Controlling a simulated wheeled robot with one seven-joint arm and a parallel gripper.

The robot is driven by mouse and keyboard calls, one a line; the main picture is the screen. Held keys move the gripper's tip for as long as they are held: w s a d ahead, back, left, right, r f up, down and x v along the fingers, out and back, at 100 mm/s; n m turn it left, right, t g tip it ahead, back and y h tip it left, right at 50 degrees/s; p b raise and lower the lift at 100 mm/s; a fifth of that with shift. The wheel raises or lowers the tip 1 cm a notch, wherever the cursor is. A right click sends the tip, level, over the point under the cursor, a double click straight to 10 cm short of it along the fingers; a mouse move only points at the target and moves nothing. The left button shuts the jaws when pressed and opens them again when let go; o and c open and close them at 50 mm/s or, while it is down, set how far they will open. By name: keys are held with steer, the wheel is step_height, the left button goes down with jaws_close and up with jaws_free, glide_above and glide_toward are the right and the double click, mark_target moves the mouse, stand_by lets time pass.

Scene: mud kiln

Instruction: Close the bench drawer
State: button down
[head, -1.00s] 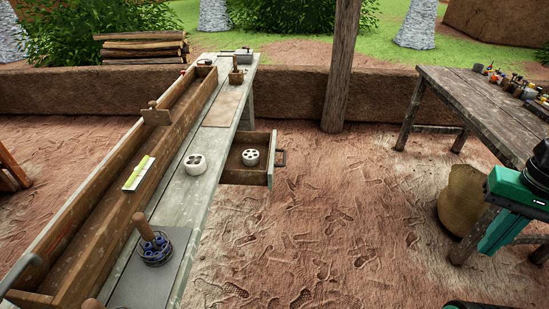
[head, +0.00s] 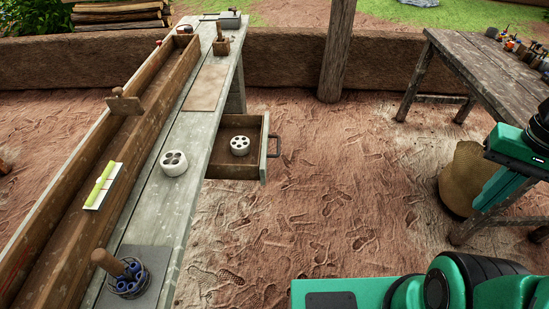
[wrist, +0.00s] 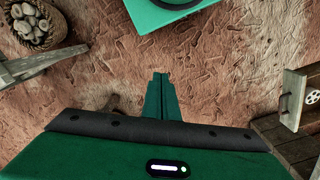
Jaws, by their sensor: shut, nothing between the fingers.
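The bench drawer (head: 220,171) stands pulled out from the right side of the long wooden bench (head: 196,150). Its front, with a dark handle (head: 275,146), faces right. A white round piece with dark holes (head: 240,146) lies inside it. In the head view my green arm parts are at the right and bottom, well right of the drawer.
A similar white piece (head: 173,163) and a wire holder with blue items (head: 129,278) stand on the bench. A wooden table (head: 478,78) with small bottles is at the right, with a woven basket (head: 463,178) beside it. Open ground lies right of the drawer.

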steer(key=w+a+f+n+t+y, duration=0.1)
steer(key=w+a+f+n+t, duration=0.25)
steer(key=w, duration=0.55)
steer(key=w+a+f+n, duration=0.2)
steer(key=w+a+f, duration=0.2)
steer(key=w+a, duration=0.45)
steer(key=w+a+f+y, duration=0.1)
steer(key=w+a+f, duration=0.3)
steer(key=a, duration=0.5)
steer(key=w+a+f+n+t+y, duration=0.1)
steer(key=w+a+f, duration=0.4)
steer(key=a, duration=0.5)
steer(key=w+a+f+n+y, duration=0.1)
steer(key=w+a+f, duration=0.3)
steer(key=a, duration=0.5)
steer(key=shift+w+a+f+y, duration=0.3)
steer(key=shift+f+y, duration=0.5)
steer(key=shift+f, duration=0.6)
steer(key=shift+t, duration=0.25)
